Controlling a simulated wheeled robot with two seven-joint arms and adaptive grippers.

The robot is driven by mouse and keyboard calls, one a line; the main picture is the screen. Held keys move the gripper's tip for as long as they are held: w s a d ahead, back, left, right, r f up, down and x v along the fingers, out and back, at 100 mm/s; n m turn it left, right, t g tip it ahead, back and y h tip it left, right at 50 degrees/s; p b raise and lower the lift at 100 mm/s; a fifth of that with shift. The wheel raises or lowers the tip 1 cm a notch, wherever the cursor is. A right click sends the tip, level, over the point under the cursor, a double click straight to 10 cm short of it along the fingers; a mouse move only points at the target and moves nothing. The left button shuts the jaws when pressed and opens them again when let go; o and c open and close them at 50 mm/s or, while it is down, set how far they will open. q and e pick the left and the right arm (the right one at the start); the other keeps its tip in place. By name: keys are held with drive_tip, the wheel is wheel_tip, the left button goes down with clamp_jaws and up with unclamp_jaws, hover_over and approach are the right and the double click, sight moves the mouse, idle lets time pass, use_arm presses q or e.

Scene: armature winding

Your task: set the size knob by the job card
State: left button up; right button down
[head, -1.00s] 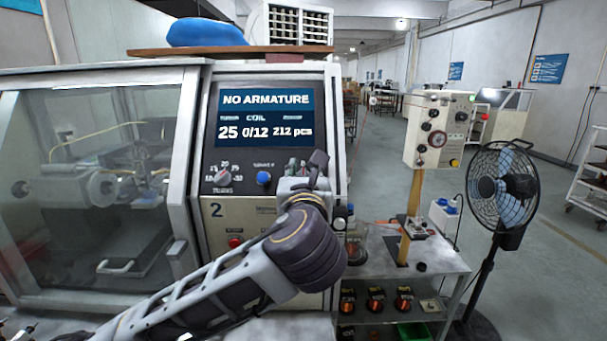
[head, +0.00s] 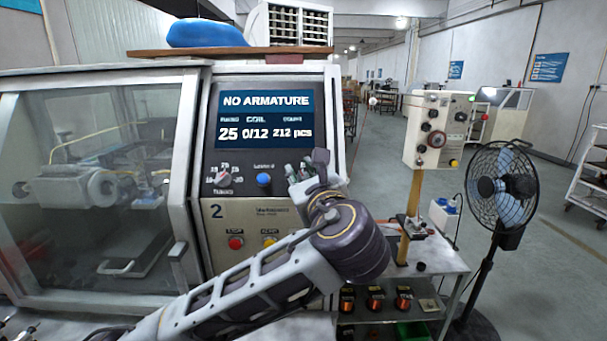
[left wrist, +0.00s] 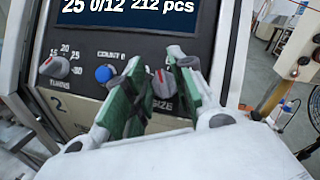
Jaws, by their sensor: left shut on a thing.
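The size knob (left wrist: 163,83) is grey with a red pointer mark and sits above the partly visible label "SIZE" in the left wrist view. My left gripper (left wrist: 158,66) has its green-padded fingers on either side of it, shut on it. In the head view my left gripper (head: 301,171) is at the right of the control panel and mostly hides the knob. The screen (head: 264,115) reads "NO ARMATURE", 25, 0/12 and 212 pcs. I cannot make out a job card. My right gripper is not in view.
Left of the gripper are a blue button (head: 263,179) and the turns knob (head: 222,177). Below are a red button (head: 236,243) and a yellow button (head: 269,241). A glass-fronted enclosure (head: 90,180) is at left. A shelf table and a fan (head: 503,190) stand at right.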

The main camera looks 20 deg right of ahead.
use_arm(q)
drive_tip(key=n+g+y+p, duration=0.1)
drive_tip(key=n+y, duration=0.2)
drive_tip(key=n, duration=0.1)
drive_tip(key=shift+d+r+n, duration=0.1)
drive_tip(key=shift+n, duration=0.3)
drive_tip(key=shift+n+g+y+p, duration=0.4)
drive_tip(key=shift+n+g+y, duration=0.1)
drive_tip(key=shift+n, duration=0.55)
drive_tip(key=shift+n+g+y+p, duration=0.35)
drive_tip(key=shift+n+g+y, duration=0.15)
drive_tip(key=shift+n, duration=0.55)
drive_tip(key=o, duration=0.7)
drive_tip(key=shift+m+t, duration=0.3)
